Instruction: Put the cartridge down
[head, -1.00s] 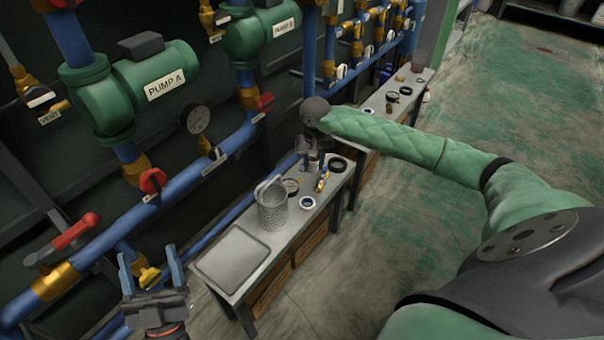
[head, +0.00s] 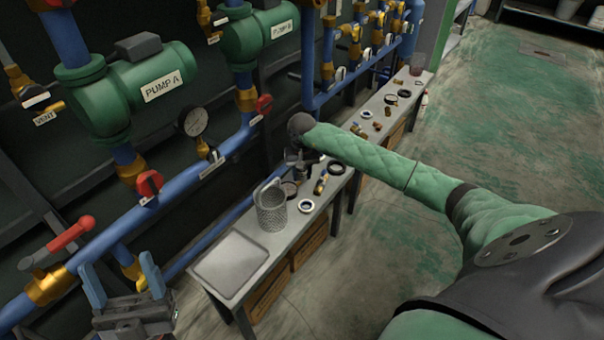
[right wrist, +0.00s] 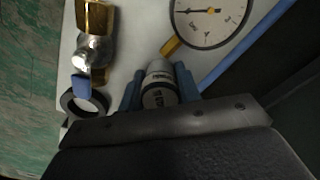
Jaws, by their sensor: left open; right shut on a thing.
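The cartridge (right wrist: 160,88), a pale cylinder with a dark band and lettering, sits between the blue fingers of my right gripper (right wrist: 158,86) in the right wrist view. The gripper is shut on it. In the head view my right gripper (head: 301,160) is over the far end of the near bench (head: 246,282), and the cartridge is largely hidden there. Whether its base touches the bench I cannot tell. My left gripper (head: 122,279) is open and empty at the lower left, in front of the blue pipes.
The near bench carries a flat grey tray (head: 232,262), a wire basket (head: 272,214), a gauge (right wrist: 212,12), a brass fitting (head: 320,186), a white ring (head: 306,206) and a black ring (head: 336,167). Pipes and pump A (head: 155,82) stand behind. Green floor is clear at right.

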